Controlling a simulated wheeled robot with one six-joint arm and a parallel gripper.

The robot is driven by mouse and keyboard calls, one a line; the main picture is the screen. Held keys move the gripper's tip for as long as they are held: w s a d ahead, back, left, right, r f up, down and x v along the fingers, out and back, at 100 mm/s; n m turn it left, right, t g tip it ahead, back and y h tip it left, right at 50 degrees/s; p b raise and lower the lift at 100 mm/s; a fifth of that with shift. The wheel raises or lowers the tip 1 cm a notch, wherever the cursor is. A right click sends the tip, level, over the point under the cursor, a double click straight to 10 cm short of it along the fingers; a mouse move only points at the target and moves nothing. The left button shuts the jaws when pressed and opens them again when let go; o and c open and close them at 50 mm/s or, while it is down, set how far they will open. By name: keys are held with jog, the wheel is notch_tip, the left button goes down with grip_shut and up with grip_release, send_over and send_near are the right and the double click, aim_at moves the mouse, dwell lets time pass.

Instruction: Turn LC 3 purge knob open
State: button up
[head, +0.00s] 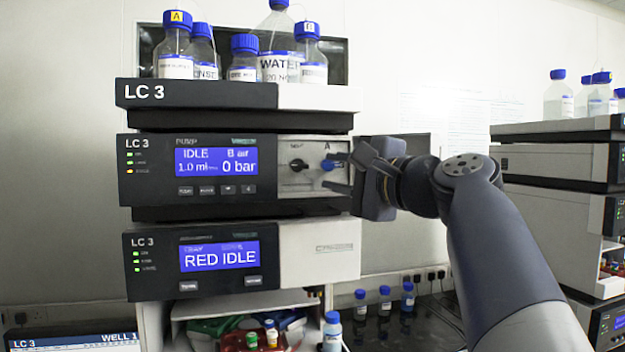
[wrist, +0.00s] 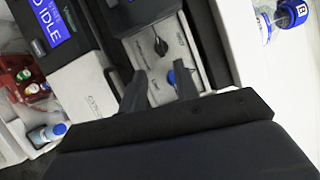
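The LC 3 pump module (head: 222,170) is the middle unit of the left stack, its screen reading IDLE and 0 bar. Its light panel carries a black knob (head: 298,165) and, to the right, a blue knob (head: 327,165). I cannot read which label marks purge. My gripper (head: 336,172) is open, pointing at the panel from the right, with the blue knob between or just beyond its fingers. In the wrist view, the black knob (wrist: 160,46) lies past the fingertips and the blue knob (wrist: 171,77) shows between the fingers of my gripper (wrist: 159,74). Contact is unclear.
Blue-capped bottles (head: 278,55) stand on top of the stack. The lower LC 3 module (head: 200,260) reads RED IDLE. Small bottles (head: 385,300) stand on the dark bench at right. Another stack (head: 560,160) stands at far right.

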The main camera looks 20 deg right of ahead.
aim_at(302, 166)
jog(key=shift+v, duration=1.25)
jog(key=p+x, duration=0.3)
jog(key=x, duration=0.8)
jog(key=shift+s, duration=0.1)
jog(key=shift+s, duration=0.1)
